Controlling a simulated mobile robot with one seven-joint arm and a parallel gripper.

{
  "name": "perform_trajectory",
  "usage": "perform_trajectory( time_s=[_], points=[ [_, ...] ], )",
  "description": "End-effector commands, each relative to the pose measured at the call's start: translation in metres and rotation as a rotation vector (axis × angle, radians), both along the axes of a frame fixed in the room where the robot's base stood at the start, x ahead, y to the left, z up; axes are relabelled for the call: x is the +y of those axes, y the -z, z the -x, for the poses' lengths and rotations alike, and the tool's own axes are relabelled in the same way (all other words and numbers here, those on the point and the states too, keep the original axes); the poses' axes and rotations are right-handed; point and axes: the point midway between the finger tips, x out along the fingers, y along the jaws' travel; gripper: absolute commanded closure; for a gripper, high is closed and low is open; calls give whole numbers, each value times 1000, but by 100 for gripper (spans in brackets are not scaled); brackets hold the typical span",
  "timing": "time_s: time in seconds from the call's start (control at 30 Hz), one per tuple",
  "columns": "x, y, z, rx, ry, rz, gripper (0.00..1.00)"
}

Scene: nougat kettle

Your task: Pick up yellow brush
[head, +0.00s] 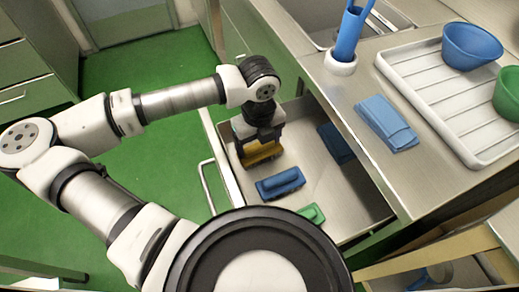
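The yellow brush (262,153) is in the open drawer (310,170), near its left side, in the head view. My gripper (259,142) points down into the drawer right over the yellow brush and covers its upper part. The fingertips overlap the brush in this view, so I cannot tell whether they are open around it or shut on it. I also cannot tell whether the brush touches the drawer bottom.
A blue brush (280,183), a green brush (311,212) and a dark blue item (336,143) share the drawer. The counter on the right holds folded blue cloths (387,123), a white drainer tray (420,98), a blue bowl (472,46) and a green bowl (509,95).

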Motion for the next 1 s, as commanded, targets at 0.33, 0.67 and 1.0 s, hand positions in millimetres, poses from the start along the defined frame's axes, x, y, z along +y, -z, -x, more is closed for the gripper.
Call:
perform_trajectory(
  time_s=[0.33, 0.67, 1.0],
  points=[
    [0, -1, 0, 0, 0, 0, 45],
    [0, -31, -1, -4, 0, -2, 45],
    [1, -131, -1, -6, -3, -4, 45]
  ],
)
